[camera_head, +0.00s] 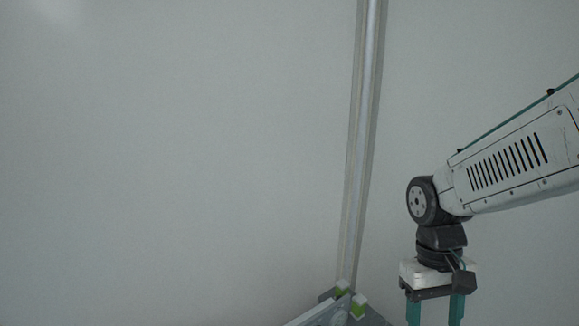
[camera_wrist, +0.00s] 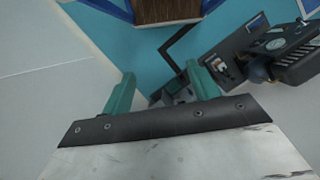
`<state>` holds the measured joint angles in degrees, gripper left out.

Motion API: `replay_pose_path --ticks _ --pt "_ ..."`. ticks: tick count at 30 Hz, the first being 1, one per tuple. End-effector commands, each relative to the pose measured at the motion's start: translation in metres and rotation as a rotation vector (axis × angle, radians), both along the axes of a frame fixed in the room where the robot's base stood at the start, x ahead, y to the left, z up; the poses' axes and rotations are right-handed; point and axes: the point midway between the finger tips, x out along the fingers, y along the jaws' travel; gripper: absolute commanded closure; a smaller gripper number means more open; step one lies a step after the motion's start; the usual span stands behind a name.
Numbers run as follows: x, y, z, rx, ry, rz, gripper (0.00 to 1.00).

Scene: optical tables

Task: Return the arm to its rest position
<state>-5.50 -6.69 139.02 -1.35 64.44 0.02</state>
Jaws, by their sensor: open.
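My arm (camera_head: 515,160) reaches in from the right edge in the head view, with its wrist bent so that my gripper (camera_head: 435,314) points down. The two teal fingers stand apart with nothing between them, and their tips run out of the bottom of that picture. In the wrist view my gripper (camera_wrist: 160,80) shows both teal fingers spread and empty above a teal-blue surface (camera_wrist: 130,48). The fingers do not appear to touch anything.
A vertical metal profile (camera_head: 363,140) stands against a plain grey wall (camera_head: 180,150). Green-and-white capped parts (camera_head: 343,288) sit at its foot. The wrist view shows dark equipment (camera_wrist: 295,55) at right, a brown panel (camera_wrist: 166,10) at the top and a pale surface (camera_wrist: 40,70) at left.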

Motion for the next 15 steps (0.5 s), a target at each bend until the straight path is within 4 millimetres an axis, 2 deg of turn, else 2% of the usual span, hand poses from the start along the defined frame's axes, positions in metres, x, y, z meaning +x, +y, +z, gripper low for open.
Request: replay_pose_path --ticks 1,6,9,15 --pt "-0.014 -0.003 0.014 0.005 -0.023 -0.013 0.40" --pt "-0.054 -0.011 0.049 0.019 -0.102 -0.049 0.40" --pt "-0.071 -0.014 0.064 0.028 -0.182 -0.066 0.40" --pt "-0.088 -0.020 0.090 0.036 -0.339 -0.092 0.40"
